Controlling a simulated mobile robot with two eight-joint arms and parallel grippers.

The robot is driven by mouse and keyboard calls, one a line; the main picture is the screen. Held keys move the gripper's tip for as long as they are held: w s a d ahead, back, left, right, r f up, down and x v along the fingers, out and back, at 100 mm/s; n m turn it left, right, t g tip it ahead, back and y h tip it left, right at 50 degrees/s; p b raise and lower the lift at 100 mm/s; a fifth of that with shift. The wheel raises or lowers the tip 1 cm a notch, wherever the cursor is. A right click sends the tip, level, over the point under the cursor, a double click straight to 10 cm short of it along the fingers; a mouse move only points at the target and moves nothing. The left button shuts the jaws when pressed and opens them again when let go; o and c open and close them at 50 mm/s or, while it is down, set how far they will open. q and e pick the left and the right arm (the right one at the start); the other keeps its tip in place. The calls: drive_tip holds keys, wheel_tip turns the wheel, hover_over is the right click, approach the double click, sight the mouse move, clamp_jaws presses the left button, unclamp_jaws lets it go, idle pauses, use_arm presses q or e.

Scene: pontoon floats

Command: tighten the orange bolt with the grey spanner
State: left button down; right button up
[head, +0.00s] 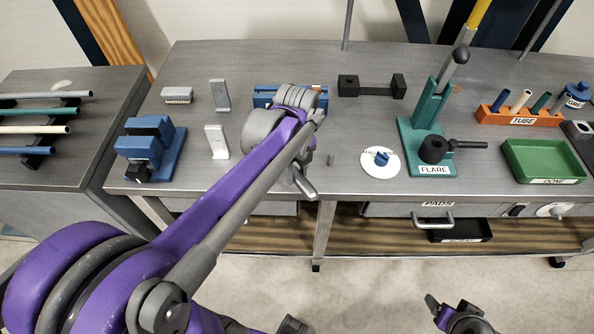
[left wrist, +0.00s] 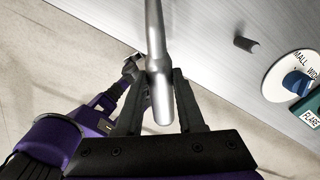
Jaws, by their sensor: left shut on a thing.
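My left gripper (head: 303,172) is over the front edge of the bench, mostly hidden by my purple arm. In the left wrist view its two dark fingers (left wrist: 164,88) are shut on a smooth grey metal handle, which I take to be the grey spanner (left wrist: 155,35). The handle's rounded end (left wrist: 163,112) points back toward the palm; its far end is out of view. In the head view a short grey end of the spanner (head: 306,187) shows below the gripper. I cannot make out the orange bolt for certain. My right gripper (head: 458,315) is low at the bottom edge, away from the bench.
A blue block (head: 262,98) sits behind my left arm, partly hidden. A blue vice (head: 150,150) and two grey brackets (head: 217,142) stand left. A white disc (head: 380,170), a small grey peg (head: 331,160), a green flaring tool (head: 425,150) and a green tray (head: 543,165) are right.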

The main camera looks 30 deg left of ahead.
use_arm(q)
drive_tip(key=shift+s+a+m, duration=0.2)
drive_tip(key=shift+s+m, duration=0.2)
drive_tip(key=shift+m, duration=0.1)
drive_tip(key=shift+s+a, duration=0.1)
drive_tip(key=shift+s, duration=0.05)
drive_tip(key=shift+s+a+m, duration=0.2)
drive_tip(key=shift+s+m, duration=0.15)
drive_tip(key=shift+m, duration=0.15)
idle(0.4)
drive_tip(key=shift+s+a+m, duration=0.3)
drive_tip(key=shift+s+m, duration=0.1)
drive_tip(key=shift+m, duration=0.1)
idle(0.4)
drive_tip(key=shift+s+a+m, duration=0.3)
drive_tip(key=shift+s+m, duration=0.05)
drive_tip(key=shift+m, duration=0.15)
